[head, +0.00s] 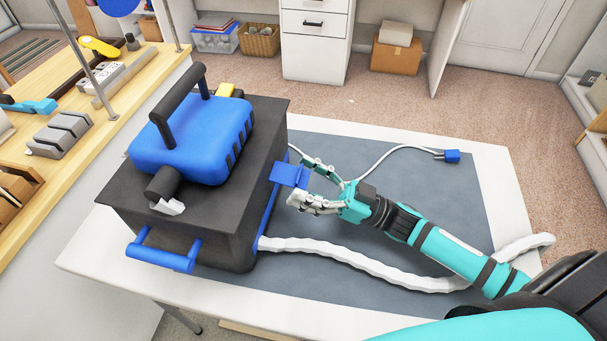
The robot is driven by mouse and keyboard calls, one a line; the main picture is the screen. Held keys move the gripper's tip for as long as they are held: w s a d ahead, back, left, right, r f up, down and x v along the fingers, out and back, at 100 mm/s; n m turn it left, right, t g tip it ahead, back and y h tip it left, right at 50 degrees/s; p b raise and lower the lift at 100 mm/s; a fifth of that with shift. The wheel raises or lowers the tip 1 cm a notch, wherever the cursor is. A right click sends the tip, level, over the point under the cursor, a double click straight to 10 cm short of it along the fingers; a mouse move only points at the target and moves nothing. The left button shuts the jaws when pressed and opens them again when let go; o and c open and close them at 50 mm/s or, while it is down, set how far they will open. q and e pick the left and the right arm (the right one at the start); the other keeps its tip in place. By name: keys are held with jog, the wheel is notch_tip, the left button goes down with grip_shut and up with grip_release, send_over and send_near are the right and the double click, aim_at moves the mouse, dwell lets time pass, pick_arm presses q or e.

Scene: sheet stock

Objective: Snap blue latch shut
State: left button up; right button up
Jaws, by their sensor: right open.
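A blue latch (289,174) sticks out from the right side of a dark grey box-shaped machine (205,222) with a blue top housing (196,138). The latch is a flat flap standing out from the side wall, near the top edge. My right gripper (301,181) is open, with its fingers spread on either side of the latch's outer end. I cannot tell whether the fingers touch it. My left gripper is not in view.
The machine stands on a grey mat (400,220) on a white table (86,250). A white hose (350,262) runs along the front, and a cord with a blue plug (452,156) lies behind. A wooden bench (95,135) with tools is at left.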

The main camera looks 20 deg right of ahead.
aim_at(301, 173)
jog(key=shift+w+a+r, duration=0.15)
jog(key=shift+w+a, duration=0.05)
jog(key=shift+a, duration=0.15)
jog(key=shift+c, duration=0.2)
jog(key=c, duration=1.1)
jog(key=shift+r+p, duration=0.3)
jog(key=shift+p, duration=0.35)
notch_tip(301, 173, up, 3)
jog(key=g+h+p, duration=0.1)
jog(key=h+p, duration=0.1)
jog(key=p, duration=0.6)
jog(key=g+h+p, duration=0.2)
jog(key=h+p, duration=0.1)
jog(key=p, duration=0.6)
jog(key=shift+w+a+r+g+p, duration=0.1)
jog(key=shift+w+r+g+p, duration=0.1)
jog(key=shift+g+p, duration=0.1)
jog(key=shift+a+f+h+p, duration=0.1)
jog(key=shift+h+p, duration=0.3)
jog(key=shift+p, duration=0.3)
